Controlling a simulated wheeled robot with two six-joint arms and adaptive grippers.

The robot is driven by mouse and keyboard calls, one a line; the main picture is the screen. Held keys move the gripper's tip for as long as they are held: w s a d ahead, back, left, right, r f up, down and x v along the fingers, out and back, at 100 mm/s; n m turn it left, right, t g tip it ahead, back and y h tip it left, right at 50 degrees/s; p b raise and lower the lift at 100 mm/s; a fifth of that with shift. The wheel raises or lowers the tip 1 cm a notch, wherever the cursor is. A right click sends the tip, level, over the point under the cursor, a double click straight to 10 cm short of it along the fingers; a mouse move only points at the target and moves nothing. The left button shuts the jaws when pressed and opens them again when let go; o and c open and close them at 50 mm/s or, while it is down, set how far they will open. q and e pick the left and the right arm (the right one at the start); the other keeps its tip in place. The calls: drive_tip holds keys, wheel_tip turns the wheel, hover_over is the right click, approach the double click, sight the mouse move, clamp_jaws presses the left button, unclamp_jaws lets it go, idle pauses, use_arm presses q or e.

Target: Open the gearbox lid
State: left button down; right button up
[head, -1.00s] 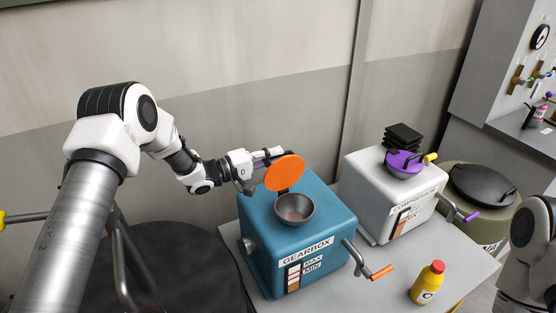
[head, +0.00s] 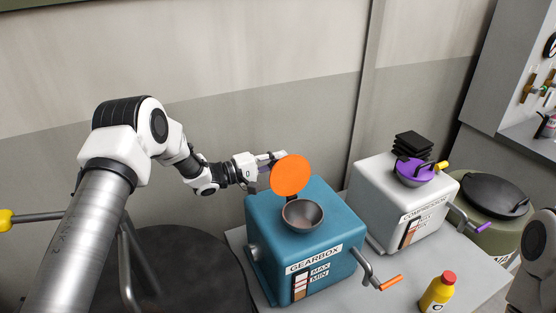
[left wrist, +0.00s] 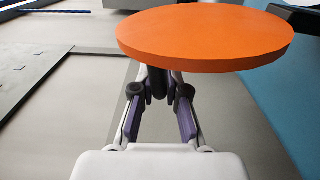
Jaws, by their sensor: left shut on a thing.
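The blue gearbox (head: 320,240) stands on the grey table with its round orange lid (head: 290,175) raised nearly upright at the back of the metal bowl-shaped opening (head: 302,215). The bowl is uncovered and looks empty. My left gripper (head: 270,163) is behind and to the left of the lid, shut on it, with its fingertips partly hidden by the lid. In the left wrist view the lid (left wrist: 205,35) fills the top centre, and the purple-padded fingers (left wrist: 160,105) meet at a dark part beneath it. My right gripper is out of view.
A white compressor (head: 400,205) with a purple lid (head: 415,170) stands to the right. A yellow bottle (head: 437,295) is at the table's front right. An orange-handled crank (head: 388,283) sticks out of the gearbox. A dark drum (head: 165,270) is at left.

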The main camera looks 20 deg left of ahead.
use_arm(q)
drive_tip(key=c, duration=1.2)
unclamp_jaws()
drive_tip(key=shift+w+f, duration=0.1)
drive_tip(key=shift+a, duration=0.1)
drive_tip(key=v, duration=1.2)
